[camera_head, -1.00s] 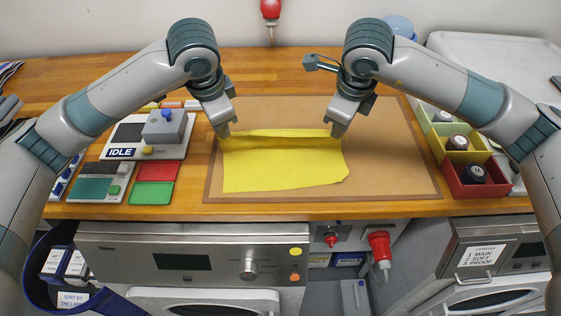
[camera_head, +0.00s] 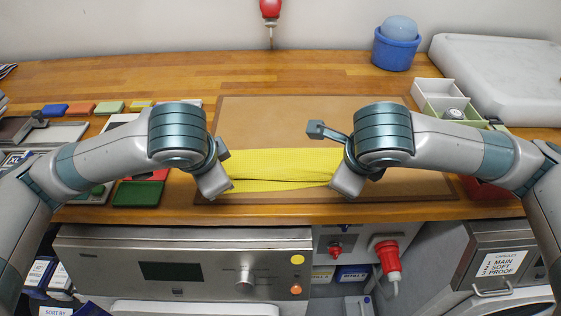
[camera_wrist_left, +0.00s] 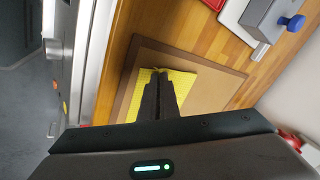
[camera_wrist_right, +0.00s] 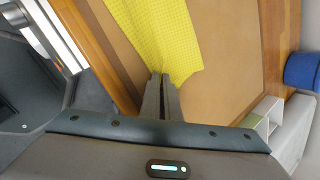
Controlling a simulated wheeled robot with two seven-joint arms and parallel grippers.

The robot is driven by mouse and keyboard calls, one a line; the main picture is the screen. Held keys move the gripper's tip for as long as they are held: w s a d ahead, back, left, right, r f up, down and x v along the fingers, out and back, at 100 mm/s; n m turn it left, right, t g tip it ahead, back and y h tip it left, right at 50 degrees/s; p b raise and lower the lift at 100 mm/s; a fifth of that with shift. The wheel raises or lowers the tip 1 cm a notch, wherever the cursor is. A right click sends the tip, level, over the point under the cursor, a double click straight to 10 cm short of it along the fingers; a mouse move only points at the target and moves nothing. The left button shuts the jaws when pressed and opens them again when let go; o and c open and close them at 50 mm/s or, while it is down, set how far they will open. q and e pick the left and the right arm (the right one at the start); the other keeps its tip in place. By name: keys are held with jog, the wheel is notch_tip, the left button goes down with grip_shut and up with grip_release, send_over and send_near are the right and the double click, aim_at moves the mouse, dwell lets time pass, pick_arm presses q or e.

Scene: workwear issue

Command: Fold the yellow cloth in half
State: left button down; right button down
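The yellow cloth (camera_head: 285,165) lies on the brown mat (camera_head: 270,120) as a narrow band with a ridge running along it. It also shows in the left wrist view (camera_wrist_left: 180,80) and the right wrist view (camera_wrist_right: 160,35). My left gripper (camera_head: 216,193) is at the cloth's left end, near its front edge; its fingers (camera_wrist_left: 157,84) look closed together over the cloth. My right gripper (camera_head: 345,192) is at the front right corner; its fingers (camera_wrist_right: 161,78) look closed together on the cloth's corner. The fingertips are partly hidden in the head view.
Colored pads and a green tray (camera_head: 138,193) sit left of the mat. Small bins (camera_head: 440,95) stand at the right, with a blue tub (camera_head: 396,50) behind. The wooden counter's front edge (camera_head: 290,215) is close to both grippers. The back of the mat is clear.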

pick_arm(q)
jog(key=c, duration=1.7)
grip_release()
pick_arm(e)
jog(key=c, duration=1.7)
grip_release()
pick_arm(q)
jog(key=shift+s+f, duration=0.1)
pick_arm(e)
jog(key=shift+s, duration=0.1)
